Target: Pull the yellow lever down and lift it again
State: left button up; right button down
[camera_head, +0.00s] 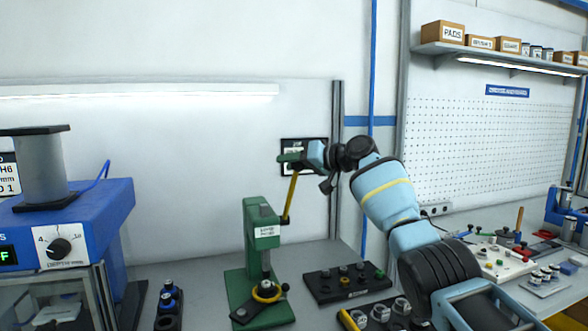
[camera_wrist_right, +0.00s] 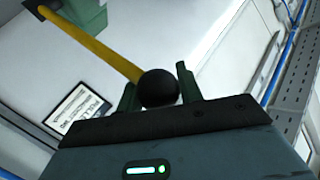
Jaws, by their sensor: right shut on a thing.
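The yellow lever (camera_head: 290,198) slants steeply upward from the side of the green press (camera_head: 257,225) in the head view. My right gripper (camera_head: 289,158) is at its upper end, with the arm coming in from the right. In the right wrist view the yellow lever (camera_wrist_right: 98,48) ends in a black ball knob (camera_wrist_right: 158,88). The knob sits between the two green fingers of my right gripper (camera_wrist_right: 156,87), which is shut on it. In the head view the gripper hides the knob. My left gripper is not in view.
A blue machine (camera_head: 75,225) with a dial stands left of the press. A yellow ring (camera_head: 266,292) lies on the press base. A black tray with knobs (camera_head: 348,284) is right of the press, with another yellow-edged tray partly behind my arm. The wall is close behind.

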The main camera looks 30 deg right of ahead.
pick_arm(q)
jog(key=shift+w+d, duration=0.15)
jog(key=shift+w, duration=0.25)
pick_arm(e)
jog(key=shift+w+d+r+g, duration=0.1)
jog(key=shift+w+r+g, duration=0.25)
jog(key=shift+w, duration=0.3)
jog(key=c, duration=0.9)
grip_release()
jog(key=shift+w+f, duration=0.1)
jog(key=shift+w, duration=0.1)
jog(key=shift+c, duration=0.2)
jog(key=shift+s, duration=0.15)
jog(key=shift+p+v, duration=0.3)
jog(key=shift+v, duration=0.55)
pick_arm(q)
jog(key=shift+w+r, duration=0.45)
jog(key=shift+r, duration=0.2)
pick_arm(e)
jog(key=v, duration=0.6)
